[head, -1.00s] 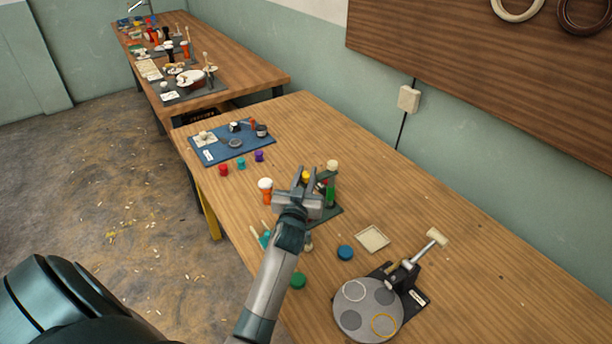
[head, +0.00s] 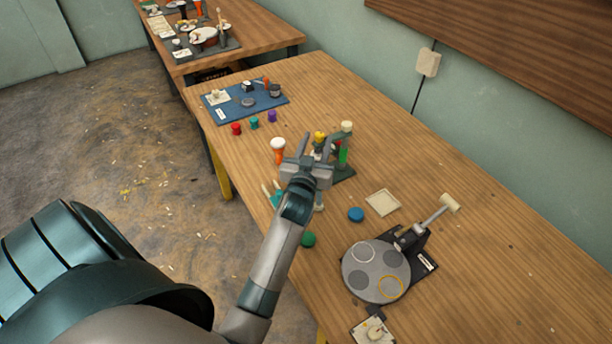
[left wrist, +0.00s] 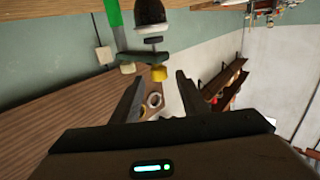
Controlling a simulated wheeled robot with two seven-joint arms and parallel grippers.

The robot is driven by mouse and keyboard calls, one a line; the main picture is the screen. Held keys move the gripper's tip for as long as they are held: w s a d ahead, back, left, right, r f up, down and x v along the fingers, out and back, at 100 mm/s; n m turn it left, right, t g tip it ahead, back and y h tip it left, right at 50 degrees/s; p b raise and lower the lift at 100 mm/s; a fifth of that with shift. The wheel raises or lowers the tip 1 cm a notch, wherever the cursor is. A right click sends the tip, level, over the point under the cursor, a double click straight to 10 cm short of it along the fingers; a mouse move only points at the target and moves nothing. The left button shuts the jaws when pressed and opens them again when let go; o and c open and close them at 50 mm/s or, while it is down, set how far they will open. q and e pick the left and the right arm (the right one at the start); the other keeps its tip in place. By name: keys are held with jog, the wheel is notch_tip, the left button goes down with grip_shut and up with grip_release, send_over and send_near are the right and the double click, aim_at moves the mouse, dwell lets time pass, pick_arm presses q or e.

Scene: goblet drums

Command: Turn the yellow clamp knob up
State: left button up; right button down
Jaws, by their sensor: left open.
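The yellow clamp knob (head: 320,136) sits on a small clamp stand with a green post (head: 343,153) and a cream cap. In the left wrist view the yellow knob (left wrist: 159,73) hangs below a dark clamp arm (left wrist: 145,55), between and just beyond my fingertips, with the green post (left wrist: 113,12) to the left. My left gripper (head: 316,148) is open and empty, in front of the stand and partly covering it. In the left wrist view its two fingers (left wrist: 158,88) are spread apart. I see no contact with the knob. My right gripper is not in view.
An orange, white-topped goblet drum (head: 278,150) stands close left of the gripper. A blue disc (head: 356,214), a green disc (head: 308,239), a cream square tray (head: 382,202) and a grey round plate (head: 376,271) lie nearer. The right rear tabletop (head: 440,160) is clear.

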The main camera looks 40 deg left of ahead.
pick_arm(q)
jog(key=b+v, duration=0.3)
jog(key=v, duration=1.1)
jog(key=shift+d, duration=0.1)
